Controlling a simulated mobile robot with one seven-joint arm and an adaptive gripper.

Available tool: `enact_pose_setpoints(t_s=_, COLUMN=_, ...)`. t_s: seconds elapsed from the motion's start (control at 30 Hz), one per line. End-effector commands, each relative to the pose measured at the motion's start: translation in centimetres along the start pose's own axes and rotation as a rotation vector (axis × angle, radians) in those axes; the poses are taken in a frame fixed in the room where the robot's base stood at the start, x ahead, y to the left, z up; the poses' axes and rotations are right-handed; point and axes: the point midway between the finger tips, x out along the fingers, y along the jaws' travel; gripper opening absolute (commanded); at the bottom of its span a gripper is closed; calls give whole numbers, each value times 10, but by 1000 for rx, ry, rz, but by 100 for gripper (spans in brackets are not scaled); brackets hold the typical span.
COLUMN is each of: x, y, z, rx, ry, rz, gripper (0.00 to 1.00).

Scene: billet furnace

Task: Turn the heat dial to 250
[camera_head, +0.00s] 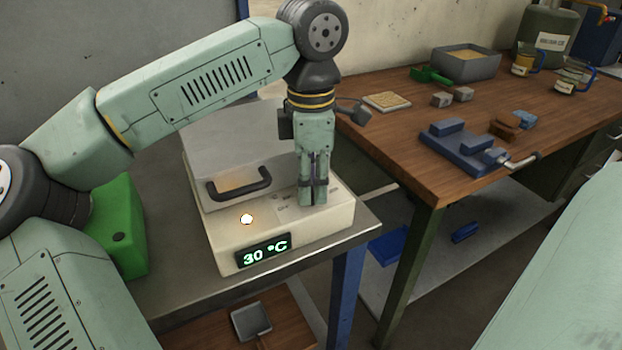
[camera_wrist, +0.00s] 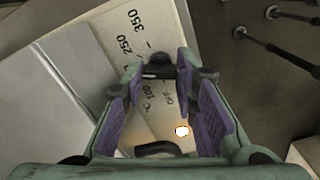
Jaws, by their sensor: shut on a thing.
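The billet furnace (camera_head: 225,246) is a cream box with a grey lid on the metal bench. Its display (camera_head: 263,252) reads 30 °C. My gripper (camera_head: 312,194) points down at the right of the furnace's top panel and hides the dial in the head view. In the wrist view my gripper (camera_wrist: 160,76) has its purple-padded fingers on either side of the dark heat dial (camera_wrist: 158,71) and is shut on it. Printed marks, including 350, 250 (camera_wrist: 124,45) and 100, show around the dial. I cannot tell which mark the dial points to.
A lit lamp (camera_head: 247,219) glows on the furnace panel, near the dark lid handle (camera_head: 239,187). A green box (camera_head: 120,232) stands left of the furnace. A wooden workbench (camera_head: 400,150) on the right holds a blue vise (camera_head: 462,150), a grey tray (camera_head: 466,66) and mugs.

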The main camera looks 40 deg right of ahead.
Motion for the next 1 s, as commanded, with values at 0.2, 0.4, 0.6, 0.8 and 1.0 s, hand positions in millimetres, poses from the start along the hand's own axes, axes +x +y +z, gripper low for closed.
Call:
enact_pose_setpoints(t_s=0.2, x=-1, y=0, z=0, rx=161, ry=0, rz=2, gripper=0)
enact_pose_setpoints(t_s=0.4, x=-1, y=0, z=0, rx=264, ry=0, rz=1, gripper=0)
enact_pose_setpoints(t_s=0.6, x=-1, y=0, z=0, rx=319, ry=0, rz=2, gripper=0)
enact_pose_setpoints(t_s=0.8, x=-1, y=0, z=0, rx=336, ry=0, rz=2, gripper=0)
enact_pose_setpoints(t_s=1.0, x=-1, y=0, z=0, rx=337, ry=0, rz=2, gripper=0)
